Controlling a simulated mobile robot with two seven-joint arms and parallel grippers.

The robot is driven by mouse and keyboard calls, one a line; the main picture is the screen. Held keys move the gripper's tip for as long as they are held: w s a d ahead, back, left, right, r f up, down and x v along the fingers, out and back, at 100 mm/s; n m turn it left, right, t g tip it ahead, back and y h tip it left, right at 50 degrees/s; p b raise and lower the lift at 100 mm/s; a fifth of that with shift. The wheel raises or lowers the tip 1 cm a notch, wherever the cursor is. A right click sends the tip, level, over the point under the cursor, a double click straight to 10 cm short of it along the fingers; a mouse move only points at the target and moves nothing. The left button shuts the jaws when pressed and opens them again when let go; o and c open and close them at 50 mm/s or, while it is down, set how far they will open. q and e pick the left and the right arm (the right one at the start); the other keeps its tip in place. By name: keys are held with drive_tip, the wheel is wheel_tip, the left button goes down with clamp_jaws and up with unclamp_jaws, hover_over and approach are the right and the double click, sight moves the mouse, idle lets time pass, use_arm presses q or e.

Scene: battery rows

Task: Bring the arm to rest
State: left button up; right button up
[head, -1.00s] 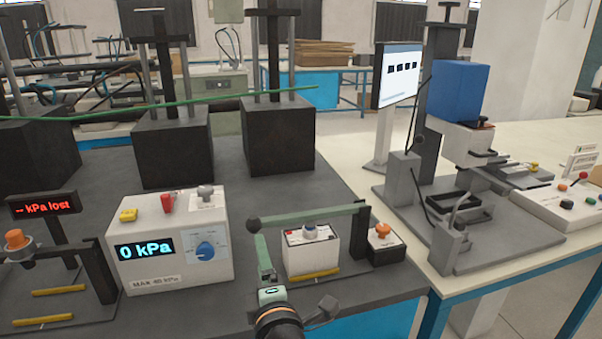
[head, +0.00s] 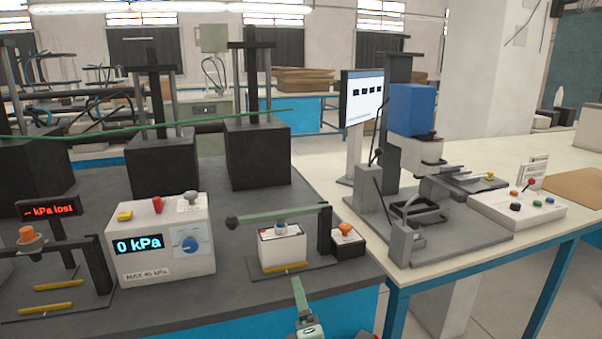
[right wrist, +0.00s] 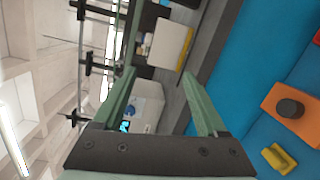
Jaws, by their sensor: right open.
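My right gripper (head: 301,291) is at the bottom middle of the head view, in front of the dark bench's front edge. One green finger shows best there, pointing up. In the right wrist view its two green fingers (right wrist: 158,78) stand wide apart with nothing between them. The gripper appears apart from the clamp fixture with the green lever (head: 280,215), which is above it in the picture. My left gripper is not in view.
A pressure box reading 0 kPa (head: 165,240) stands on the dark bench (head: 215,285). A small white box with a grey knob (head: 282,247) and an orange-button box (head: 346,243) are near the front edge. A pale table (head: 480,240) carries a press to the right.

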drive_tip(key=w+d+f+n+h, duration=0.1)
drive_tip(key=d+f+h, duration=0.1)
drive_tip(key=d, duration=0.8)
drive_tip(key=w+d+f+h, duration=0.2)
drive_tip(key=d, duration=0.7)
drive_tip(key=s+d+f+m+g+y, duration=0.15)
drive_tip(key=s+f+m+g, duration=0.45)
drive_tip(key=s+f, duration=0.9)
drive_tip(key=s+d+f+m+g, duration=0.1)
drive_tip(key=s+d+f+m, duration=0.2)
drive_tip(key=s+f+m, duration=0.35)
drive_tip(key=s+d+f+m+g, duration=0.2)
drive_tip(key=s+d+f+m, duration=0.15)
drive_tip(key=s, duration=0.65)
drive_tip(key=a+r+m+t+y, duration=0.15)
drive_tip(key=a+m, duration=0.35)
drive_tip(key=a, duration=0.8)
use_arm(q)
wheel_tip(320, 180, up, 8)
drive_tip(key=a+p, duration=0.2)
drive_tip(key=p, duration=0.6)
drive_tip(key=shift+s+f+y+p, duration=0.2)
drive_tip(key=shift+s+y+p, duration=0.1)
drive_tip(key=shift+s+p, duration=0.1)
use_arm(e)
wheel_tip(320, 180, up, 7)
drive_tip(key=d, duration=0.2)
drive_tip(key=shift+s+d+f, duration=0.15)
drive_tip(key=shift+s+d, duration=0.05)
drive_tip(key=shift+d, duration=0.15)
